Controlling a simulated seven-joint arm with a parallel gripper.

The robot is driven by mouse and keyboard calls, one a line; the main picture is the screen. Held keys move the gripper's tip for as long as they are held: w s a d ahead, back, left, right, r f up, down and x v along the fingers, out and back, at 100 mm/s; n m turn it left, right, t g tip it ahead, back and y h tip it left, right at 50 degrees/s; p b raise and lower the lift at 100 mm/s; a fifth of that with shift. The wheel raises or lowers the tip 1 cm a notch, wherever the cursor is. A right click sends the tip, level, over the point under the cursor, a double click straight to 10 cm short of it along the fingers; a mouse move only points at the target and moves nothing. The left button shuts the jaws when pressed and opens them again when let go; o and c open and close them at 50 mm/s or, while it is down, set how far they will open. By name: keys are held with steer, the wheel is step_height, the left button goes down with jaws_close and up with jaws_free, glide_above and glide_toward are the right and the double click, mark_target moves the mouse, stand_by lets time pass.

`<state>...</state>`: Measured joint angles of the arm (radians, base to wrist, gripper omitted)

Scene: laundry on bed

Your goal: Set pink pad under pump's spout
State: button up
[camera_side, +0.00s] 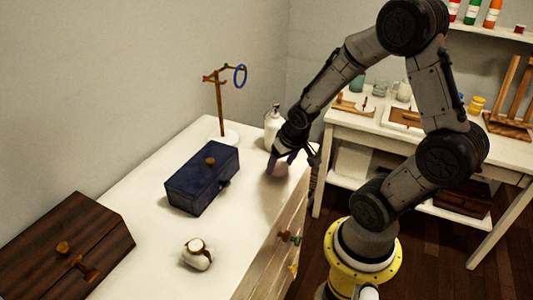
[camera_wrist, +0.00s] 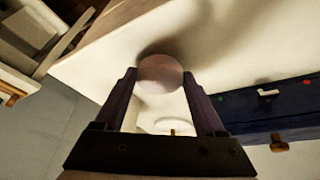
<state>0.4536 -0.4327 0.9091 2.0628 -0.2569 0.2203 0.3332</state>
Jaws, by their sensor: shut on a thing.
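The pink pad (camera_wrist: 160,72) is a round, pale pink piece held between the fingertips of my gripper (camera_wrist: 160,80) in the wrist view. In the side view, my gripper (camera_side: 284,160) is at the right edge of the white top, and the pink pad (camera_side: 278,169) shows below its fingers. The pump (camera_side: 272,128) is a white bottle standing behind my gripper at the back right; my wrist partly hides it, and its spout is too small to make out clearly. Whether the pad touches the surface is unclear.
A dark blue box (camera_side: 203,178) lies left of my gripper. A brass stand with a blue ring (camera_side: 240,75) rises behind it. A brown wooden box (camera_side: 68,252) and a cotton-like white ball (camera_side: 197,254) are nearer. A side table (camera_side: 455,148) stands right, across a gap.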

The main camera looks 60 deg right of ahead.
glide_above(264, 159)
steer(key=s+a, duration=0.1)
steer(key=s, duration=0.1)
steer(key=shift+w, duration=0.25)
steer(key=shift+w+f, duration=0.1)
steer(key=shift+f, duration=0.65)
steer(key=shift+f, duration=0.2)
steer(key=o, duration=1.4)
steer(key=shift+r, duration=0.1)
